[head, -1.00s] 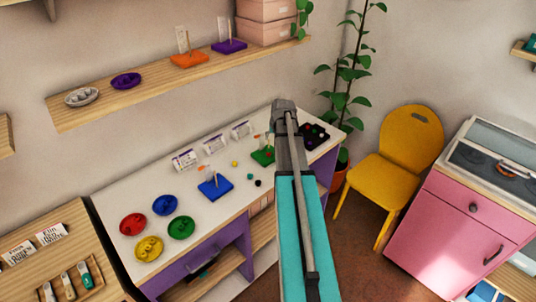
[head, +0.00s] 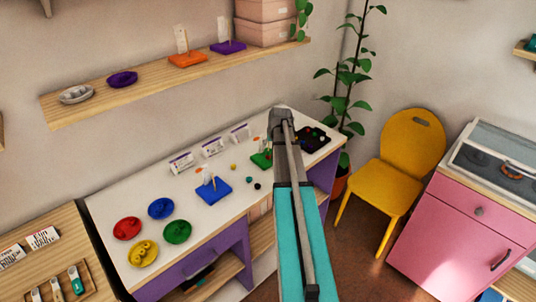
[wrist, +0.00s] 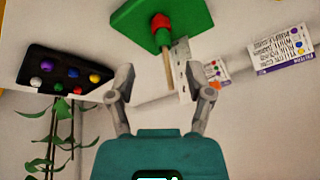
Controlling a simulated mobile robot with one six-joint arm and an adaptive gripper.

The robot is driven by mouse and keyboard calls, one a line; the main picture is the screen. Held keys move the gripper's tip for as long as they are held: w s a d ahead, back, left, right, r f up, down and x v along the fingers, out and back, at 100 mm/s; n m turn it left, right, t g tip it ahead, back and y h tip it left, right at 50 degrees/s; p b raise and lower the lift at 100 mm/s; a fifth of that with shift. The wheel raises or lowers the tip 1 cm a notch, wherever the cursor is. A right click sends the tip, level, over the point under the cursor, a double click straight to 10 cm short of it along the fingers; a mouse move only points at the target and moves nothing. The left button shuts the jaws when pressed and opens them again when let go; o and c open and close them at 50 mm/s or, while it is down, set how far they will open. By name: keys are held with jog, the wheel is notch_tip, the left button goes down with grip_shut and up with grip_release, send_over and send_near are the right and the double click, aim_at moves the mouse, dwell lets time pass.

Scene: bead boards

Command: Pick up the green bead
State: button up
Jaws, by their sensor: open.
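A small green bead (head: 249,180) lies on the white table beside a black bead (head: 257,186), right of the blue board. A green board (head: 260,161) stands behind it, partly hidden by my arm. In the wrist view the green board (wrist: 185,12) has a peg carrying a red bead and a green bead (wrist: 162,38). Another green bead (wrist: 58,87) sits in the black tray (wrist: 40,84). My gripper (wrist: 160,75) is open, with nothing between its fingers; the peg's end is near them in the picture. My arm hides the fingers in the head view.
A blue board (head: 214,190) with a peg and a yellow bead (head: 233,167) are nearby. Red (head: 127,228), blue, green and yellow dishes stand at the table's left. Label cards (head: 212,147) line the back. A yellow chair (head: 412,140) stands right of the table.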

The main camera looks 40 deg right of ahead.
aim_at(269, 151)
jog(key=shift+f, duration=0.15)
jog(key=shift+a+b+x, duration=0.15)
jog(key=shift+b+x, duration=1.1)
jog(key=shift+a+b+x, duration=0.1)
jog(key=shift+b+x, duration=1.1)
jog(key=shift+x, duration=0.05)
jog(key=shift+d, duration=0.1)
jog(key=c, duration=0.8)
